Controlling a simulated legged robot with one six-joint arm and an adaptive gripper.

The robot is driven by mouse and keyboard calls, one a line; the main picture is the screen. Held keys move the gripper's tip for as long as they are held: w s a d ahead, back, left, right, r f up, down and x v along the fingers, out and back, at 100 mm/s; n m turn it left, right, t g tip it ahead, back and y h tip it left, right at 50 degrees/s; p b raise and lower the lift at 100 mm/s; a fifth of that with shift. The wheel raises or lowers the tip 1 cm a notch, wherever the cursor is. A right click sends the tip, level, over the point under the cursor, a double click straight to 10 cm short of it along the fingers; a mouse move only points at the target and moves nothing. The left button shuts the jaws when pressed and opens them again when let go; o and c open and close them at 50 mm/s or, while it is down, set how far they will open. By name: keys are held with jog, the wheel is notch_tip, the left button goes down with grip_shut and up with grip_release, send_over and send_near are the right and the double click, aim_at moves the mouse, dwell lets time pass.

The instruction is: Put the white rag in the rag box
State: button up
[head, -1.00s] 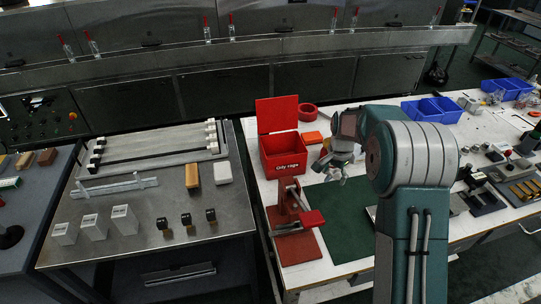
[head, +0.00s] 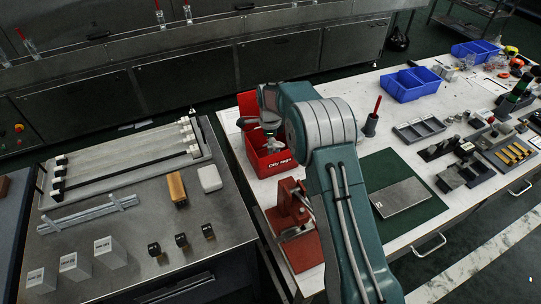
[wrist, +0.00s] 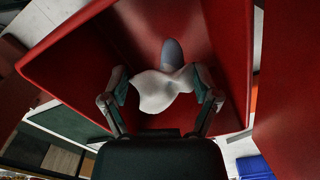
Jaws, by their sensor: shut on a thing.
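The red rag box (head: 257,160), lettered "Oily rags" on its front, stands open at the left end of the white bench. Its red inner walls fill much of the wrist view (wrist: 75,65). My gripper (wrist: 162,88) is shut on the white rag (wrist: 155,95), which is bunched between the fingertips. Gripper and rag are over the box opening, with red walls around them. In the head view my gripper (head: 271,142) is at the box, and my arm hides part of the box. A grey-blue rounded thing (wrist: 172,52) shows just beyond the rag.
The raised red lid (head: 248,103) stands at the box's back. A red press-like tool (head: 290,208) stands in front of the box. A green mat (head: 385,165) with a metal plate (head: 402,196) lies to the right. Blue bins (head: 410,85) are farther back.

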jog(key=shift+a+f, duration=0.3)
jog(key=shift+f, duration=0.25)
jog(key=shift+a+f, duration=0.3)
jog(key=shift+f, duration=0.25)
jog(key=f, duration=0.3)
jog(key=shift+d, duration=0.3)
jog(key=shift+d+f, duration=0.25)
jog(key=shift+a+f, duration=0.1)
jog(key=shift+a, duration=0.05)
jog(key=o, duration=0.8)
jog(key=shift+a, duration=0.25)
jog(key=shift+d, duration=0.25)
jog(key=shift+r, duration=0.3)
notch_tip(320, 180, up, 12)
jog(key=shift+f, duration=0.15)
